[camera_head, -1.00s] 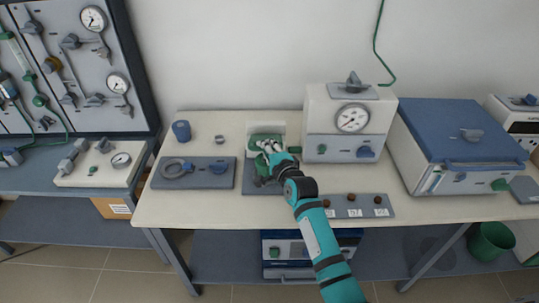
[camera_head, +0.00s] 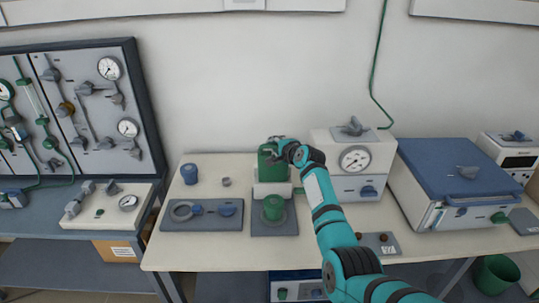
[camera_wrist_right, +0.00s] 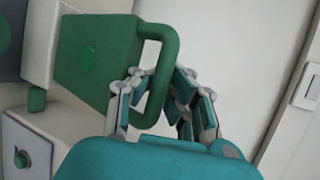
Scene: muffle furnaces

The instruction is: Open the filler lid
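The green filler lid (camera_head: 268,160) stands raised, roughly upright, above its white body (camera_head: 272,189). In the right wrist view the lid (camera_wrist_right: 95,60) shows its face and its looped green handle (camera_wrist_right: 170,50). My right gripper (camera_head: 275,142) is at the top of the lid. In the wrist view its fingers (camera_wrist_right: 160,73) straddle one bar of the handle, with one side inside the loop and the other outside. They look spread, with gaps beside the bar. A green cup (camera_head: 273,207) stands in front on a grey plate (camera_head: 274,229). My left gripper is not in view.
A white gauge unit (camera_head: 352,160) and a large blue-topped box (camera_head: 450,170) stand to the right. A grey plate with a ring (camera_head: 190,221) and a blue jar (camera_head: 189,174) are to the left.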

